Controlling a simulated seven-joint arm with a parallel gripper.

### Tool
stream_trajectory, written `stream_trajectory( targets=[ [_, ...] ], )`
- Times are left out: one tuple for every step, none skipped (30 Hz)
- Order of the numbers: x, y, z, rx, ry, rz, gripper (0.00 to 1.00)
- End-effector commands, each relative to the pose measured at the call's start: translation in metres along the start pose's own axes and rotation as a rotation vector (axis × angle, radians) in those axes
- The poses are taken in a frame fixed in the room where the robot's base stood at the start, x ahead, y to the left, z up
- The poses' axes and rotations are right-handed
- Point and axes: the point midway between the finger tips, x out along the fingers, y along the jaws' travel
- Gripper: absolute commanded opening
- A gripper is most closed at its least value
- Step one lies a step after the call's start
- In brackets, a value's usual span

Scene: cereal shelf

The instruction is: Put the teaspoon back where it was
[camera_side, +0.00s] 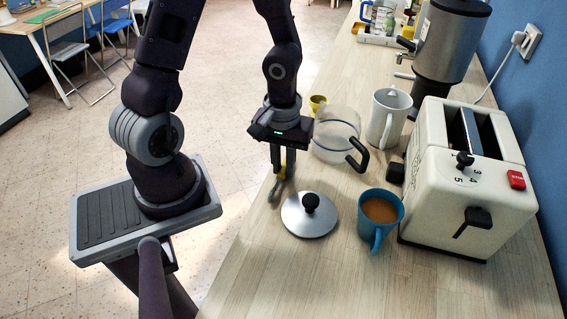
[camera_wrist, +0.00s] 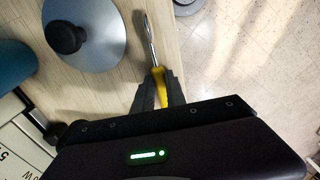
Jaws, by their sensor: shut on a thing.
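The teaspoon (camera_wrist: 152,50) has a thin metal shaft and a yellow handle, and the handle is between my gripper's fingers. My gripper (camera_wrist: 157,92) is shut on it. In the side view my gripper (camera_side: 283,168) points down near the left edge of the wooden counter, just left of a round steel lid. A small part of the teaspoon (camera_side: 279,184) shows there beside the fingertips. I cannot tell whether the spoon touches the counter.
The steel lid (camera_side: 300,224) with a black knob lies close by. A blue mug (camera_side: 364,230) of brown drink, a glass jug (camera_side: 325,148), a white mug (camera_side: 379,125), a yellow cup (camera_side: 315,102) and a toaster (camera_side: 445,225) stand on the counter (camera_side: 300,285). Its front is clear.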

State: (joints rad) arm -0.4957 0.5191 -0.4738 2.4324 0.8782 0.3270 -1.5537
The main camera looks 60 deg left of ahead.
Motion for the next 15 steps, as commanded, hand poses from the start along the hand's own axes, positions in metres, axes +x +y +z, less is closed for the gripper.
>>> stream_trajectory(
  targets=[
    [-0.0003, 0.0, -0.0003, -0.001, 0.001, 0.0, 0.0],
    [-0.0004, 0.0, -0.0003, -0.001, 0.001, 0.0, 0.0],
    [-0.0005, 0.0, -0.0004, -0.001, 0.001, 0.0, 0.0],
    [-0.0002, 0.0, -0.0003, -0.001, 0.001, 0.0, 0.0],
    [0.0007, 0.0001, -0.0002, 0.0, 0.0, 0.0, 0.0],
    [0.0021, 0.0002, -0.0001, 0.0, 0.0, 0.0, 0.0],
    [0.003, 0.0003, -0.0001, 0.001, 0.0, 0.001, 0.0],
    [0.0027, 0.0002, -0.0003, 0.0, 0.001, 0.001, 0.22],
    [0.0026, 0.0002, -0.0004, -0.001, 0.001, 0.001, 0.3],
    [0.0025, 0.0002, -0.0004, -0.001, 0.001, 0.001, 0.36],
    [0.0025, 0.0002, -0.0004, -0.001, 0.001, 0.001, 0.38],
    [0.0024, 0.0002, -0.0004, -0.001, 0.001, 0.001, 0.38],
    [0.0024, 0.0002, -0.0004, -0.001, 0.001, 0.001, 0.38],
    [0.0024, 0.0002, -0.0005, -0.001, 0.001, 0.001, 0.38],
    [0.0024, 0.0002, -0.0005, -0.001, 0.001, 0.001, 0.38]
  ],
)
